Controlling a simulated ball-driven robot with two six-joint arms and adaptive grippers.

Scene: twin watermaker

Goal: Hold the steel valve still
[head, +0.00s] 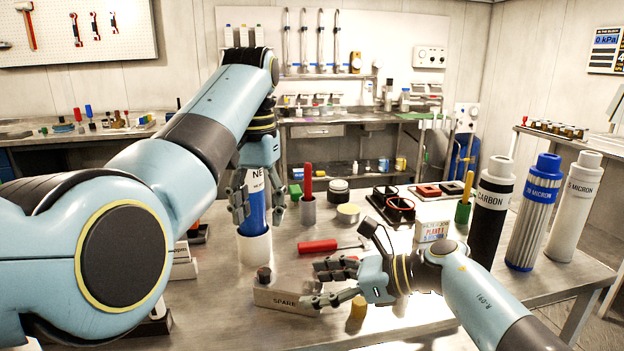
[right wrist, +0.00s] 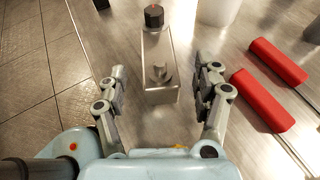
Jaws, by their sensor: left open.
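The steel valve (head: 290,299) is a small box-like body marked "SPARE" with a dark knob at its far left end. It lies on the bench in the head view. In the right wrist view the steel valve (right wrist: 158,88) has a short stub on top and the black knob at its far end. My right gripper (head: 318,282) is open, and its two fingers (right wrist: 165,76) stand on either side of the valve, with gaps visible. My left gripper (head: 258,205) is open, with fingers on both sides of a blue cartridge (head: 252,219) standing in a white cup (head: 255,248).
A red-handled screwdriver (head: 318,246) lies behind the valve. Tall filters, including a black one (head: 488,215), stand at the right. A yellow-brown piece (head: 357,308) sits near my right gripper.

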